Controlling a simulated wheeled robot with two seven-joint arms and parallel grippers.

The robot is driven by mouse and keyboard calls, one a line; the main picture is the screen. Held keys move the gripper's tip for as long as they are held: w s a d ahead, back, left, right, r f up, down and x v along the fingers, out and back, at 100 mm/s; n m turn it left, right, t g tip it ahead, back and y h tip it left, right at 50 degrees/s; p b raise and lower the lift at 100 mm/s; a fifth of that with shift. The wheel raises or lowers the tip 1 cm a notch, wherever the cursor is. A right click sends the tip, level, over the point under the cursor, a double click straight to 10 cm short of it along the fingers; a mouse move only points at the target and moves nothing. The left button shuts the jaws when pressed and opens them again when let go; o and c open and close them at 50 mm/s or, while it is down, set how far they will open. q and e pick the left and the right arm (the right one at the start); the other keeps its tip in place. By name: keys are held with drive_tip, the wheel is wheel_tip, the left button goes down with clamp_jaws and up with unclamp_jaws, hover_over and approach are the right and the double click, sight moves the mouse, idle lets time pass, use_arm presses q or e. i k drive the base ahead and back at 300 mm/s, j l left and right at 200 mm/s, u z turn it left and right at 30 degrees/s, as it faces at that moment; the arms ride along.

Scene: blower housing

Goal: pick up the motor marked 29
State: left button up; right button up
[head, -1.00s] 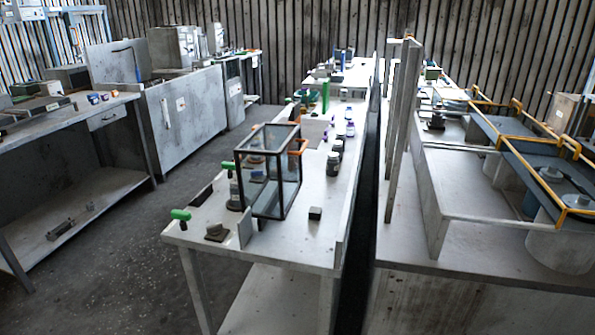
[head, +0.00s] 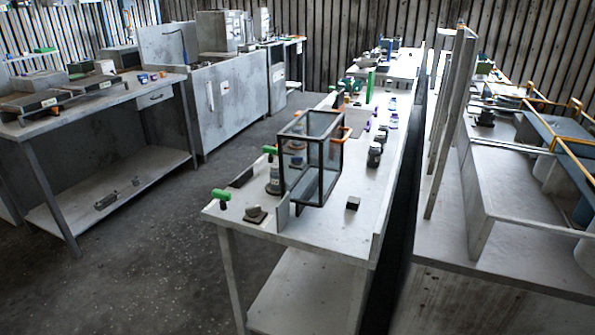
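No marking 29 can be read in the head view, and I cannot tell which thing is the motor. Dark cylindrical parts (head: 375,155) stand on the middle bench (head: 330,222), right of a black-framed clear box (head: 313,160). A grey part on a dark base (head: 256,214) sits near the bench's front left corner. A small black block (head: 353,203) lies right of the box. Neither of my grippers is in view.
A low partition runs along the middle bench's right edge. A second bench (head: 440,235) with yellow-railed equipment stands to the right. Workbenches (head: 95,103) and cabinets (head: 236,108) line the left. The grey floor (head: 150,260) between them is open.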

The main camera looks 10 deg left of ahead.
sight(274, 178)
drive_tip(key=i+j+z, duration=0.1)
drive_tip(key=i+j, duration=0.3)
drive_tip(key=i, duration=0.25)
drive_tip(key=i+j+z, duration=0.15)
drive_tip(key=i+j, duration=0.25)
drive_tip(key=i, duration=0.2)
